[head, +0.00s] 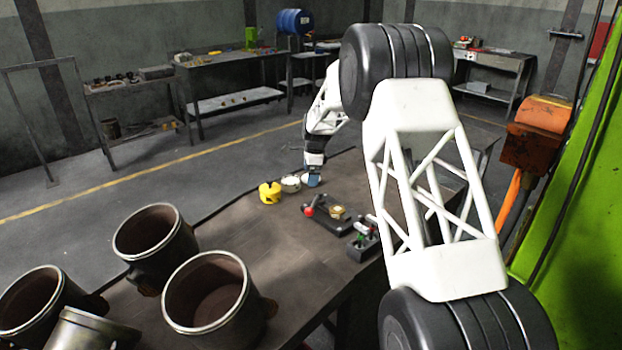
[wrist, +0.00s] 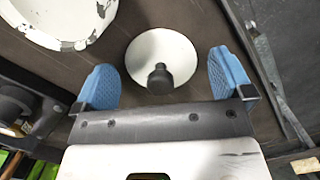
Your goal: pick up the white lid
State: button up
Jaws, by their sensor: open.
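The white lid (wrist: 148,48) is a round white disc with a black knob standing up from its middle. In the wrist view it lies on the dark table top, between and slightly beyond my gripper (wrist: 163,82). My gripper's two blue fingers are wide apart and empty, one on each side of the knob and the lid's near part. I cannot tell whether they touch the lid. In the head view my gripper (head: 312,180) is low over the table's far end, and the lid is mostly hidden there.
A chipped white round container (wrist: 62,22) stands close to the lid; it also shows in the head view (head: 291,185), beside a yellow object (head: 270,193). A dark fixture with a red knob (head: 309,211) is nearer. Large metal cylinders (head: 215,300) crowd the table's near left.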

jog(key=c, duration=1)
jog(key=shift+r, duration=0.15)
jog(key=shift+r, duration=4.85)
jog(key=shift+a, duration=0.1)
jog(key=s+a, duration=0.6)
jog(key=shift+s+a+r, duration=0.15)
jog(key=shift+a+r, duration=0.15)
